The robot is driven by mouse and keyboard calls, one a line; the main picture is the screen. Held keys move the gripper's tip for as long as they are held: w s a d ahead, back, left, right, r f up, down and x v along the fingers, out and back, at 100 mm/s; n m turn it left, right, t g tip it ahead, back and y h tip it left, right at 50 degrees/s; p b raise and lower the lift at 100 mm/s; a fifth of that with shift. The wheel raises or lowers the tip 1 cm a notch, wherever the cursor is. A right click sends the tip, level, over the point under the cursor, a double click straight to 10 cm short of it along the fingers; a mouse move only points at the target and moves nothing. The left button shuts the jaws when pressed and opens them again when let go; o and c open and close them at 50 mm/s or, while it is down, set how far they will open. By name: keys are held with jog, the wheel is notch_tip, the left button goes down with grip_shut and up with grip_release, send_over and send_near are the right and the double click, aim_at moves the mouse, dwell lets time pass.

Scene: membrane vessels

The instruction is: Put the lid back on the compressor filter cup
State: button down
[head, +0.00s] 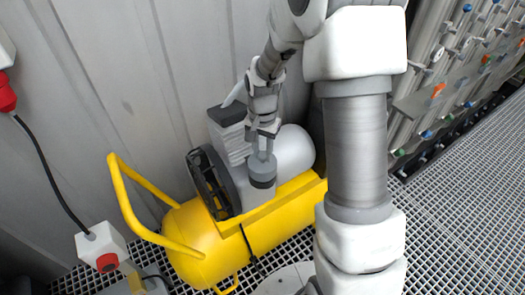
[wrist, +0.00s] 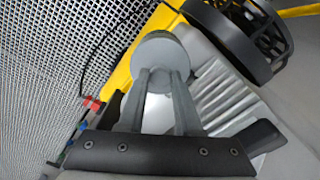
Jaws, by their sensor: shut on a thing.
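The yellow compressor (head: 205,235) stands on the grating by the wall. My gripper (head: 262,150) points down over it and is shut on the grey round lid (head: 262,166). A dark band (head: 262,183), possibly the filter cup, shows directly under the lid, above the compressor's grey body. I cannot tell whether the lid is seated or just above the cup. In the wrist view my gripper (wrist: 162,75) has its two fingers on the lid (wrist: 158,48), which hides what lies beyond it.
A black fan guard (head: 208,182), a finned grey cylinder block (head: 230,140) and a light motor housing (head: 293,150) crowd around the lid. A yellow handle (head: 125,205) rises at left. A valve rack (head: 450,75) stands at right, with open grating (head: 470,190) before it.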

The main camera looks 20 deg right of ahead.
jog(key=shift+c, duration=0.2)
grip_release()
dwell(0.4)
jog(key=shift+r+p, duration=1.4)
jog(key=shift+r, duration=0.55)
jog(key=shift+r+p, duration=1.15)
jog(key=shift+r, duration=0.45)
jog(key=shift+c, duration=0.3)
grip_shut()
